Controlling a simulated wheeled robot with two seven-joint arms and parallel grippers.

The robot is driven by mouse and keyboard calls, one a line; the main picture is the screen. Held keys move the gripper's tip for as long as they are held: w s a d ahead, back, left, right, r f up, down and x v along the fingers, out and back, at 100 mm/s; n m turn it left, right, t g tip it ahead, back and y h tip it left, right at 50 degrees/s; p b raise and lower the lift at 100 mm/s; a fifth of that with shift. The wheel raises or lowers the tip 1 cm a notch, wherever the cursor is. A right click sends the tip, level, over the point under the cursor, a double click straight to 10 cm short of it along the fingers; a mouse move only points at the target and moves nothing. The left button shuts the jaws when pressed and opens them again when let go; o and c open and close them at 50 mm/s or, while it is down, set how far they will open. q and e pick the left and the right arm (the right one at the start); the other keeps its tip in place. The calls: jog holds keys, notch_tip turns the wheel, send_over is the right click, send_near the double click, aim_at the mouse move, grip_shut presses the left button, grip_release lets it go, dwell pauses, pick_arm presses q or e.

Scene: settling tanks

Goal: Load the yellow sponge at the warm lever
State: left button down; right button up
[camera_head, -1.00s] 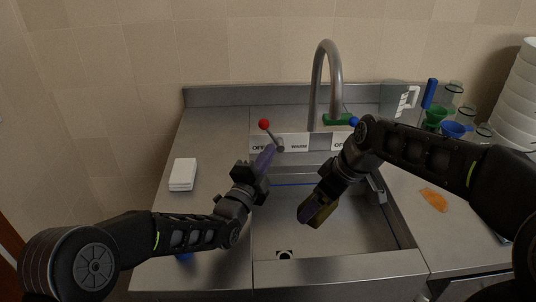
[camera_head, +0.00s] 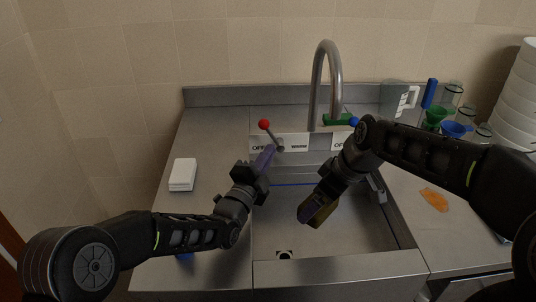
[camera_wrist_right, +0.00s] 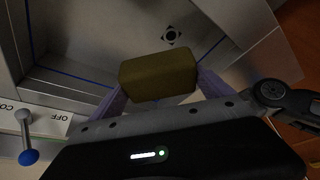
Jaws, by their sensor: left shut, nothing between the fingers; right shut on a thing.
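The yellow sponge (camera_wrist_right: 158,76) is gripped between the purple fingers of my right gripper (camera_wrist_right: 160,92) in the right wrist view. In the head view the sponge (camera_head: 327,212) shows partly behind the right gripper (camera_head: 312,212), held over the sink basin. The warm lever has a red ball (camera_head: 264,124) and leans left above the panel with the OFF and WARM labels (camera_head: 299,147). My left gripper (camera_head: 268,150) is shut and empty, its purple fingers just below and beside the red ball. Whether they touch the lever is unclear.
The grey faucet (camera_head: 320,80) rises behind the sink (camera_head: 330,263). A blue-knobbed lever (camera_head: 353,121) stands right of it. A white block (camera_head: 183,174) lies on the left counter. An orange patch (camera_head: 434,200), funnels, glassware and stacked white bowls (camera_head: 515,100) are at right.

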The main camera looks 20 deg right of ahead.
aim_at(320, 216)
jog(key=shift+r, duration=0.1)
jog(key=shift+s+a+r+p, duration=0.4)
jog(key=shift+s+r, duration=0.25)
jog(key=shift+s, duration=0.1)
jog(key=shift+s+a+r+p, duration=0.35)
jog(key=shift+s+a+r, duration=0.1)
jog(key=shift+s+r, duration=0.2)
jog(key=shift+s+a+r+p, duration=0.4)
jog(key=shift+s+r, duration=0.2)
jog(key=shift+s, duration=0.2)
jog(key=shift+r, duration=0.1)
